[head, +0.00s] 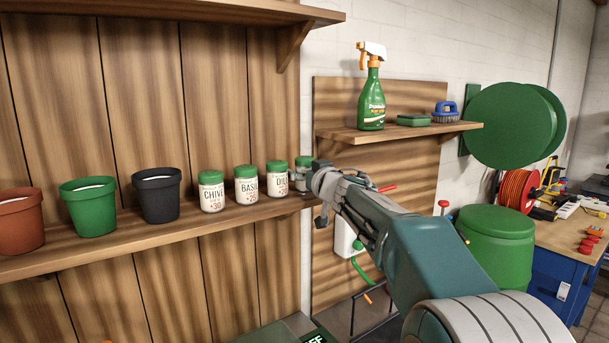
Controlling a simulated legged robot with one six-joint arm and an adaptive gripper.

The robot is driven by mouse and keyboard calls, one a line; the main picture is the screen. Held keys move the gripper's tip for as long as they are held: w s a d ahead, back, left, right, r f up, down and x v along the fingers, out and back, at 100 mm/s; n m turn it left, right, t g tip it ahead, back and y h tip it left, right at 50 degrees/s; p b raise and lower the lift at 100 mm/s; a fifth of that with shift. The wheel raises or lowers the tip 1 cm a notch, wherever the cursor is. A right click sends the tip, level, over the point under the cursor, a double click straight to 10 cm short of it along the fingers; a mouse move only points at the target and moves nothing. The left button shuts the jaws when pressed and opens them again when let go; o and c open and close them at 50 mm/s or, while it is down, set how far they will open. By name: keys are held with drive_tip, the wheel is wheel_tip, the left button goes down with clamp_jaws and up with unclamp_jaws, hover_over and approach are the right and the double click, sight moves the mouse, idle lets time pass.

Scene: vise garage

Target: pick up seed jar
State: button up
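Several white seed jars with green lids stand upright in a row on the long wooden shelf (140,235). The labels read CHIVE on one jar (212,193), BASIL on another (247,187), and a partly legible word starting with D on a third (277,180). A further jar (302,170) at the right end is partly hidden by my gripper (318,192). My gripper is at the right end of this shelf, in front of or beside that jar. Its fingertips are small and partly hidden, so I cannot tell whether they touch the jar.
Brown, green and black pots (157,194) stand left of the jars. A higher shelf (350,135) at right holds a spray bottle (371,98), a green sponge block (413,120) and a blue brush (446,112). A green barrel (496,240) stands right of my arm.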

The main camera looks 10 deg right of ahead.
drive_tip(key=c, duration=0.8)
drive_tip(key=shift+c, duration=0.2)
drive_tip(key=shift+r, duration=0.8)
drive_tip(key=s+d+r, duration=0.2)
drive_tip(key=s+r, duration=0.3)
drive_tip(key=s, duration=0.1)
drive_tip(key=s+d+r, duration=0.3)
drive_tip(key=s+r, duration=0.3)
drive_tip(key=s, duration=0.1)
drive_tip(key=shift+d+r, duration=0.2)
drive_tip(key=shift+d, duration=0.05)
drive_tip(key=shift+o, duration=0.6)
drive_tip(key=shift+c, duration=0.6)
